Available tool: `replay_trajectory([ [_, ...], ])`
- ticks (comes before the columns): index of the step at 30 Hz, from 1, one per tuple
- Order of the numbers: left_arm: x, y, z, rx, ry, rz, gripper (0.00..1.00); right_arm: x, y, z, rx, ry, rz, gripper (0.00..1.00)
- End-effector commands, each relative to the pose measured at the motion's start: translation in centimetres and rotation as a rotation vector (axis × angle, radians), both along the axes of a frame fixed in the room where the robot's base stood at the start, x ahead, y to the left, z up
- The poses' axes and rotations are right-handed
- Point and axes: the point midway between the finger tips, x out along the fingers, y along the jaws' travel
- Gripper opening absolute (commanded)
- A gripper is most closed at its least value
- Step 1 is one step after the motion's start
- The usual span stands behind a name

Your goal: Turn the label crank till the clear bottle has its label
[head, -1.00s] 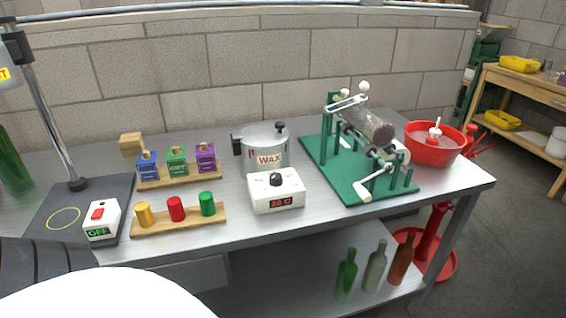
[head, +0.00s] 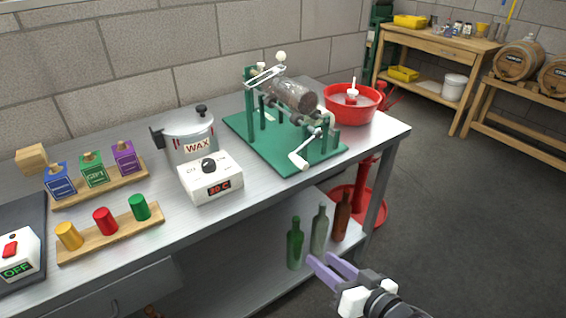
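The clear bottle (head: 291,94) lies on its side on the rollers of the green label machine (head: 245,128), which stands on the bench. I cannot make out a label on it. The label crank (head: 307,148) is at the machine's front right, with its white handle pointing down towards the front. My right gripper (head: 321,258) is low in front of the bench, below and apart from the crank. Its two purple fingers are apart with nothing between them. My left gripper is not in view.
A wax pot (head: 186,137) and white control box (head: 212,180) stand left of the machine. A red basin (head: 352,104) stands behind it on the right. Several bottles, one green (head: 294,245), stand on the lower shelf near my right gripper. The floor (head: 460,215) at right is clear.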

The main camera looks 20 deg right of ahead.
Motion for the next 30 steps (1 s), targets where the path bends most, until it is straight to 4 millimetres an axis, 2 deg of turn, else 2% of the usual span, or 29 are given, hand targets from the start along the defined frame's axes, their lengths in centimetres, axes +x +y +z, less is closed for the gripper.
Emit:
replay_trajectory([
  [1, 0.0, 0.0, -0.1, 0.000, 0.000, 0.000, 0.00, 2.8, -0.7, 4.0, 0.065, -0.077, -0.002, 0.34],
  [3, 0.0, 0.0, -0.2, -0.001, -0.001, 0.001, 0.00, 5.2, -1.2, 8.5, 0.159, -0.150, -0.001, 0.34],
  [6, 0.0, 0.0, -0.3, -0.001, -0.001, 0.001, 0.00, 7.2, -1.6, 13.2, 0.259, -0.219, 0.009, 0.34],
  [9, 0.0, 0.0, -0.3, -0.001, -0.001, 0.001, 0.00, 8.2, -1.8, 15.5, 0.308, -0.250, 0.015, 0.34],
  [14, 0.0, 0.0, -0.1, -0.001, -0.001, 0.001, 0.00, 9.8, -1.3, 16.0, 0.323, -0.256, 0.014, 0.34],
  [24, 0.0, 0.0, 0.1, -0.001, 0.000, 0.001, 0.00, 15.5, 0.8, 15.9, 0.319, -0.255, 0.015, 0.34],
  [30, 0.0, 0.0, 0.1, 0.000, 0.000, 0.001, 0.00, 17.3, 1.5, 15.7, 0.317, -0.253, 0.014, 0.34],
])
